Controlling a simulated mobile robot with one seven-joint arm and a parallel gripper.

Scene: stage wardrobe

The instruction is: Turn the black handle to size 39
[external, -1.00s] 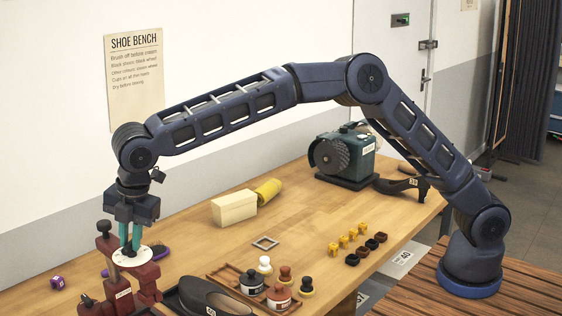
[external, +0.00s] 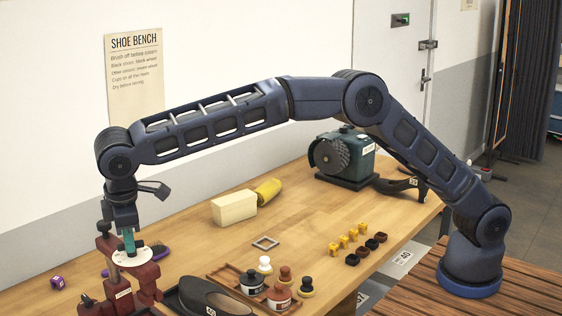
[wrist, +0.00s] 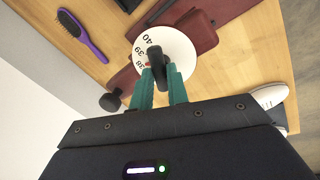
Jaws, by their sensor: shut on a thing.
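The black handle (wrist: 155,60) stands on a round white dial (wrist: 178,55) in the wrist view. The numbers 38, 39 and 40 run along the dial's left side. Where the handle points cannot be read surely. My gripper (wrist: 160,82) is shut on the black handle, with a teal finger on each side. In the external view the dial (external: 122,260) sits on the dark red shoe stretcher (external: 145,278), and my gripper (external: 129,246) comes down from above onto it. The fingers hide the handle there.
A purple brush (external: 157,255) lies behind the stretcher, and a purple die (external: 57,282) lies to the left. A dark shoe (external: 210,297) and a tray of bottles (external: 222,274) are close on the right.

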